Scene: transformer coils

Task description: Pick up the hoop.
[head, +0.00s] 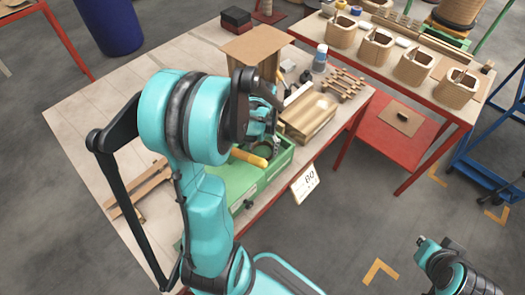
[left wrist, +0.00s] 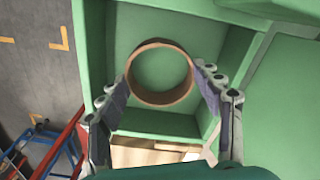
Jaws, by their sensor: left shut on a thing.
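The hoop (left wrist: 161,100) is a thin brown ring in the left wrist view, seen against the green inside of a box. My left gripper (left wrist: 162,78) is shut on it, with one grey finger pad against each side of the ring. Whether the hoop touches the box floor I cannot tell. In the head view my left gripper (head: 264,122) is over the far end of the green box (head: 247,198), and my arm hides much of it. My right gripper (head: 428,250) is at the bottom right, away from the tables; its jaws are not clear.
A yellow-handled tool (head: 249,158) lies at the green box. Wooden blocks (head: 308,117), wooden strips (head: 345,84) and a bottle (head: 320,58) stand beyond it. A second table (head: 440,105) holds several coil formers (head: 376,46). The floor between the table and my right arm is clear.

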